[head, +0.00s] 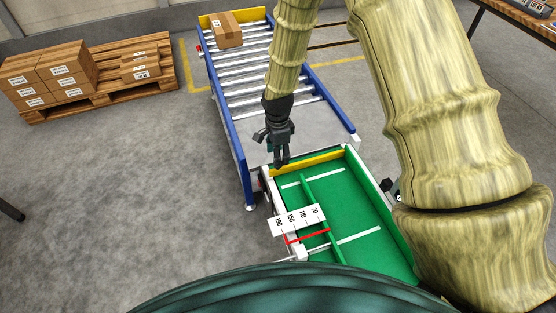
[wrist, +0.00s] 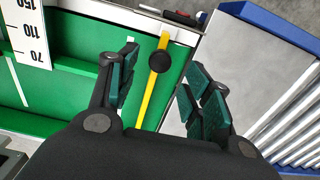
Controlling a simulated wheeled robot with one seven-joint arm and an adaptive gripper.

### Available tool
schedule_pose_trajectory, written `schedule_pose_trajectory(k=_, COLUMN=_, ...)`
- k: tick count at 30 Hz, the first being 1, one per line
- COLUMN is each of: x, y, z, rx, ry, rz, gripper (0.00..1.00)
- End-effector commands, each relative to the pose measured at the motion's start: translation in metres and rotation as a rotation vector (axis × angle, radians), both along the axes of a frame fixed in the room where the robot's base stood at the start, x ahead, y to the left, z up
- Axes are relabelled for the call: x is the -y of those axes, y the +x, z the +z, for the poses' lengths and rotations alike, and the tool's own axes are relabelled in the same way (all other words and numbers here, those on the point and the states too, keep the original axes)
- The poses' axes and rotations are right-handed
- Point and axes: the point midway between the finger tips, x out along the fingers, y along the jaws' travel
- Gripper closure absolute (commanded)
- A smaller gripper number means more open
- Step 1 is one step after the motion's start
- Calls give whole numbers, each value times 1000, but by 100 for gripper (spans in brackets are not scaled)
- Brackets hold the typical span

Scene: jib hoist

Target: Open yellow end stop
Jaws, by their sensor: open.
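The yellow end stop (head: 312,158) is a yellow bar across the far end of the green bed (head: 345,205), at the roller conveyor side. In the wrist view the yellow end stop (wrist: 146,108) runs as a narrow strip with a round black knob (wrist: 161,61) on it. My gripper (head: 281,160) hangs over the left part of the bar in the head view. In the wrist view my gripper (wrist: 165,82) is open, and the knob shows between its fingers with gaps on both sides. I cannot tell how far above the knob the fingertips are.
A blue-sided roller conveyor (head: 237,134) stands beyond the bed, with a carton (head: 226,30) at its far end. A white number scale (head: 297,218) and a red bar (head: 307,237) lie over the bed's left side. A pallet of cartons (head: 135,88) stands far left.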

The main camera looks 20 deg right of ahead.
Motion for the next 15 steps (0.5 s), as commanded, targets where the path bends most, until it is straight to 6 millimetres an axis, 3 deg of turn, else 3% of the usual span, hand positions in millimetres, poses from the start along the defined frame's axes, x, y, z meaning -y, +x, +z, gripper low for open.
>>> schedule_pose_trajectory(k=6, x=0, y=0, z=-27, rx=-1, ry=0, rz=0, gripper=50)
schedule_pose_trajectory(k=15, x=0, y=-1, z=-40, rx=-1, ry=0, rz=1, gripper=50)
